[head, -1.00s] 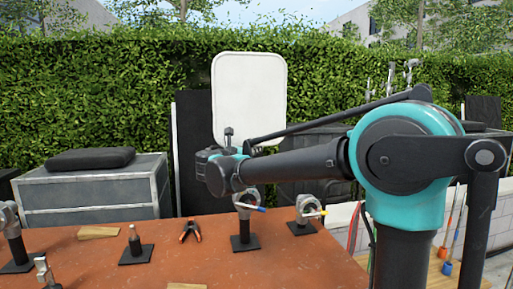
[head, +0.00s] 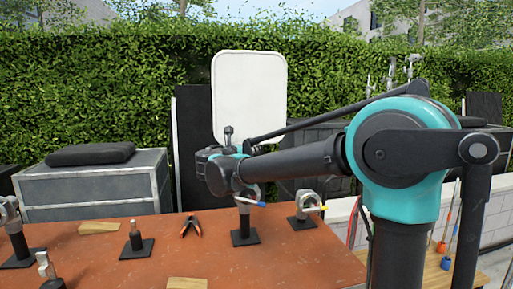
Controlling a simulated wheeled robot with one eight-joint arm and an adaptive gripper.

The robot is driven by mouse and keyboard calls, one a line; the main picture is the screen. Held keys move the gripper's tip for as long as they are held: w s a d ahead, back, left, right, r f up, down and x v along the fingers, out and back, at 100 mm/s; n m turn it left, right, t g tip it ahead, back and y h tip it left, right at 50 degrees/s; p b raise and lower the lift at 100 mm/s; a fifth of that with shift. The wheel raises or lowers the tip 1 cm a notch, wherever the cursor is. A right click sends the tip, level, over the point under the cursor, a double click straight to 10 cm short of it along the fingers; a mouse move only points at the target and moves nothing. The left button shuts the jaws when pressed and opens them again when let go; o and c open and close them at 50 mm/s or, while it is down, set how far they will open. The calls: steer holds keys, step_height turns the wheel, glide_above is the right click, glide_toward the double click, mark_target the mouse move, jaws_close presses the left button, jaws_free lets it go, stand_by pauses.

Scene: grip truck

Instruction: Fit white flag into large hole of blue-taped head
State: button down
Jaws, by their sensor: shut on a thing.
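The white flag (head: 249,97) is a white panel with rounded corners, upright at the middle of the head view. My gripper (head: 228,146) is shut at the flag's lower edge and holds it above the table's far side; the fingertips and the gripped part are mostly hidden. The blue-taped head (head: 244,197) is a grey metal clamp head on a black post and square base, with a blue-tipped handle. It stands just below my gripper and arm, which cover its upper part. Its holes cannot be made out. A gap between flag and head cannot be judged.
A second head (head: 306,203) with a yellow-tipped handle stands to the right. The rust-red table (head: 200,255) also bears an orange-black clamp (head: 189,226), a small bottle-like post (head: 136,238), wood wedges (head: 99,228) and a grey head (head: 10,222) at left.

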steer(key=shift+f, duration=2.2)
steer(key=c, duration=1.5)
jaws_free()
steer(key=shift+s, duration=0.1)
steer(key=v, duration=1.1)
steer(key=shift+s+a, duration=0.2)
steer(key=shift+s, duration=0.15)
